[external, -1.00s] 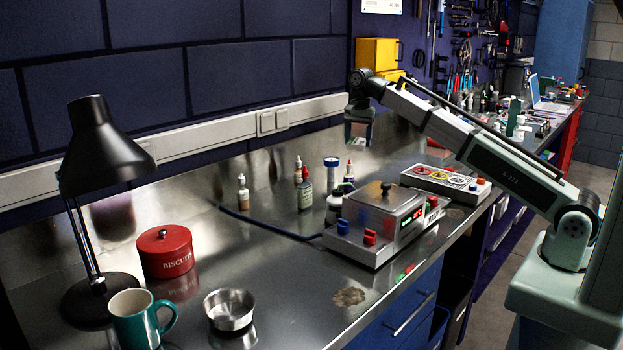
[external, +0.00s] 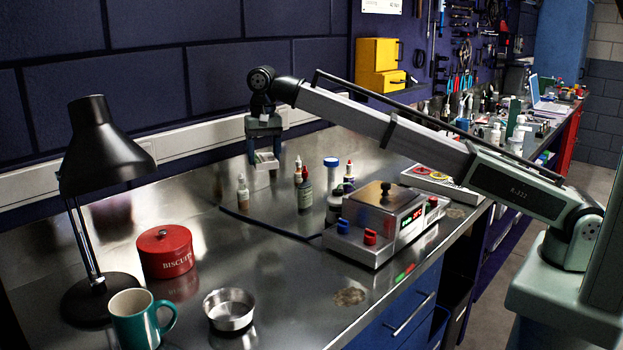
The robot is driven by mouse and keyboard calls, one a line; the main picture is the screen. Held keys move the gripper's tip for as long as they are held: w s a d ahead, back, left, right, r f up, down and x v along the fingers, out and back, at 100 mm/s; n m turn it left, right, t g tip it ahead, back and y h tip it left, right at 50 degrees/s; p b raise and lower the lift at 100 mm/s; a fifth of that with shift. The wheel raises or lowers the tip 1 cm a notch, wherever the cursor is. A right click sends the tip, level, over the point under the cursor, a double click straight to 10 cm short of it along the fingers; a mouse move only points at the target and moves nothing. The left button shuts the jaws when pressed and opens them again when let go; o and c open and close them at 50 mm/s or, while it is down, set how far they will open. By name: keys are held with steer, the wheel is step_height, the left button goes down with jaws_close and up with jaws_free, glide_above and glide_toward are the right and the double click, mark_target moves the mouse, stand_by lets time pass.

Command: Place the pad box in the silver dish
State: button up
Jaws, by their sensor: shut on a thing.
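My gripper (external: 264,158) is shut on a small pale box, the pad box (external: 266,161). It holds the box in the air above the back of the bench, over the small bottles. Part of the box is hidden between the fingers. The silver dish (external: 229,312) is a round, shallow metal bowl at the front left of the bench. It looks empty. My gripper is well above and behind the dish, and a little to its right.
A teal mug (external: 141,320), a red biscuit tin (external: 165,252) and a black lamp (external: 97,170) stand left of the dish. Several bottles (external: 305,190) and a metal scale-like device (external: 383,220) stand to the right. The bench (external: 275,265) right of the dish is clear.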

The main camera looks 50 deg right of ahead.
steer(key=s+a+n, duration=0.1)
steer(key=s+a, duration=0.4)
steer(key=a, duration=0.5)
steer(key=s+a+n, duration=0.2)
steer(key=s+a, duration=0.4)
steer(key=a, duration=0.4)
steer(key=n, duration=0.3)
glide_toward(230, 315)
steer(key=shift+w+f, duration=0.1)
steer(key=shift+f, duration=1.15)
steer(key=shift+f, duration=0.55)
steer(key=o, duration=1.1)
step_height(230, 315, up, 13)
steer(key=shift+r, duration=0.1)
